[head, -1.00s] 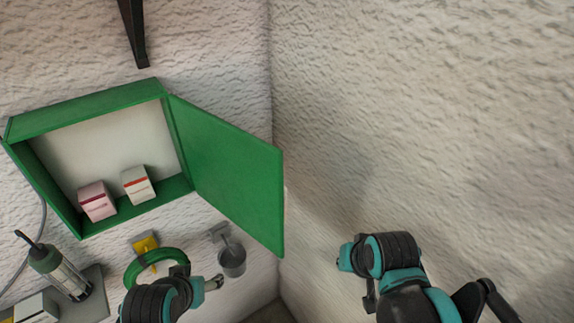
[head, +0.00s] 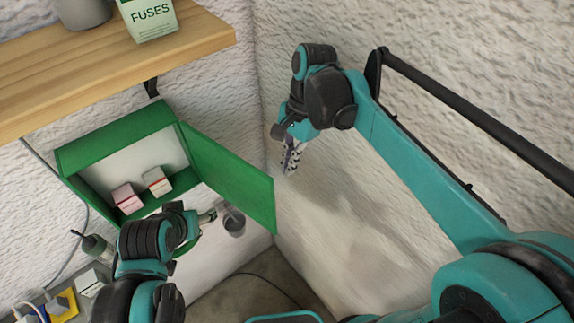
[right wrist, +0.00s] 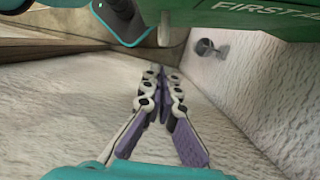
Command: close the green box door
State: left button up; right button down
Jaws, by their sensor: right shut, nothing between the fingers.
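The green box (head: 115,140) hangs on the left wall, with its green door (head: 235,180) swung wide open to the right. My right gripper (head: 289,160) is shut and empty, to the right of the door's free edge, with a visible gap to it. In the right wrist view its fingers (right wrist: 160,85) are together, and a green surface (right wrist: 235,12) with part of the words FIRST AID crosses the top. My left gripper (head: 208,216) is in front of the lower box area, below the door; its fingers are too small to read.
A wooden shelf (head: 100,70) with a FUSES carton (head: 148,18) is above the box. Two small cartons (head: 142,190) stand inside the box. The rough right wall (head: 370,240) is close to my right gripper.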

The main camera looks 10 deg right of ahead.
jog(key=x, duration=0.8)
jog(key=shift+f, duration=0.15)
jog(key=shift+a, duration=0.1)
